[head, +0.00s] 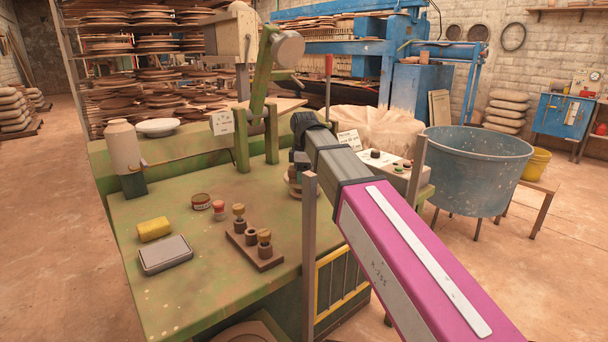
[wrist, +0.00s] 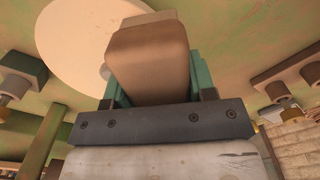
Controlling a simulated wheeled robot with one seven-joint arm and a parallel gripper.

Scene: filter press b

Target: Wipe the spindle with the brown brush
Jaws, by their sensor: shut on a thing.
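In the wrist view my gripper (wrist: 152,76) is shut on a brown block, which I take to be the brown brush (wrist: 148,55). Teal fingers hold it on both sides, and its far end points up the picture. A pale round disc (wrist: 65,48) lies behind it on the left, partly covered by it. A small grey stub (wrist: 104,72) shows beside the brush at the disc; I cannot tell if this is the spindle or if the brush touches it.
The green bench (head: 200,215) carries a yellow sponge (head: 154,229), a grey box (head: 165,254), small tins (head: 201,201) and a wooden rack (head: 255,252) with brush-like pieces. Green posts (head: 271,135) stand behind. A blue tub (head: 478,170) and a switch box (head: 388,165) are on the right.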

